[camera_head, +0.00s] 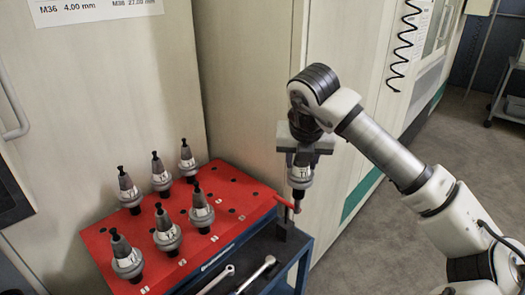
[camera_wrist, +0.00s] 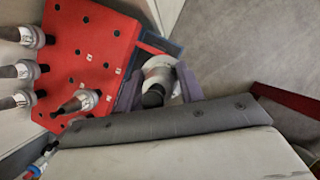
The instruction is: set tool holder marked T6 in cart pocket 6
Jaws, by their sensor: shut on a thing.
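My gripper (camera_head: 304,150) is shut on a tool holder (camera_head: 300,178) with a silver-grey body and a white label, whose mark I cannot read. It is upright at the cart's right corner, just above or at a small dark block with a red handle (camera_head: 285,201); I cannot tell whether they touch. In the wrist view the tool holder (camera_wrist: 157,72) sits between the purple-grey fingers of my gripper (camera_wrist: 158,88). The cart's red top (camera_head: 232,178) has several holes with small white number tags, too small to read. Its right part has empty pockets.
Several other tool holders stand upright in the red top's left and middle, including a front one (camera_head: 127,258) and a nearer-right one (camera_head: 201,210). Wrenches (camera_head: 255,275) lie on the dark lower tray. A cabinet (camera_head: 100,80) stands behind the cart. Open floor (camera_head: 395,235) lies right.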

